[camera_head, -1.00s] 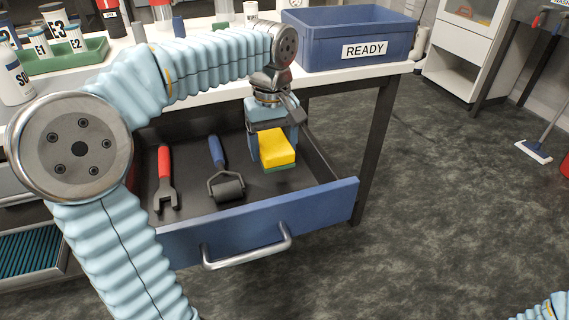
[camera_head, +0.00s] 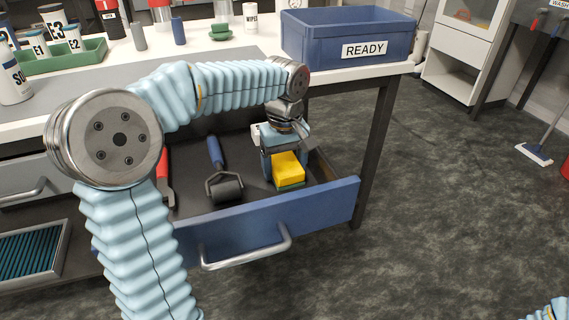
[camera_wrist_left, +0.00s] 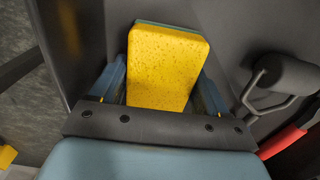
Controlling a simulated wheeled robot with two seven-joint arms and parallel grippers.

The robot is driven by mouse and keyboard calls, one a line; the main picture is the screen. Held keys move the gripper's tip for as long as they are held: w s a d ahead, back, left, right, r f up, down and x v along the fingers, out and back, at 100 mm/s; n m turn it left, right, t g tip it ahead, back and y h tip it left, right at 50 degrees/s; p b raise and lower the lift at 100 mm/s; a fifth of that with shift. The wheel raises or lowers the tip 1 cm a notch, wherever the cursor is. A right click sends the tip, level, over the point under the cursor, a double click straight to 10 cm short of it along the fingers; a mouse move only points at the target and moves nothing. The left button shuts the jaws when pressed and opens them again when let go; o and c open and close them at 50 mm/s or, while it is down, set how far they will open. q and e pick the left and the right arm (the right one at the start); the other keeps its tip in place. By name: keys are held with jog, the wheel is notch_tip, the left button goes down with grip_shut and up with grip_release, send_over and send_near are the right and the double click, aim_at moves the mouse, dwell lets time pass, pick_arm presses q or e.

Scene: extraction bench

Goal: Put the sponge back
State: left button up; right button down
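The yellow sponge (camera_head: 288,167) with a green underside is between the fingers of my left gripper (camera_head: 284,164), low inside the open blue-fronted drawer (camera_head: 330,200) at its right end. In the left wrist view the sponge (camera_wrist_left: 165,68) sits between the two blue fingers (camera_wrist_left: 165,85), which appear to touch its sides. Whether its green underside rests on the drawer floor, I cannot tell for sure. My right gripper is not in view; only a bit of my right arm shows at the lower right corner.
A black roller with a blue handle (camera_head: 224,186) and a red-handled tool (camera_head: 164,180) lie in the drawer left of the sponge. A blue READY bin (camera_head: 320,50) stands on the bench above. The drawer's right wall is close to the gripper.

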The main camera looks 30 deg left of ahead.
aim_at(284, 162)
pick_arm(q)
jog(key=shift+o, duration=0.5)
jog(key=shift+r, duration=0.15)
jog(key=shift+r, duration=0.3)
notch_tip(284, 162, up, 12)
jog(key=p, duration=0.3)
jog(key=shift+f, duration=0.25)
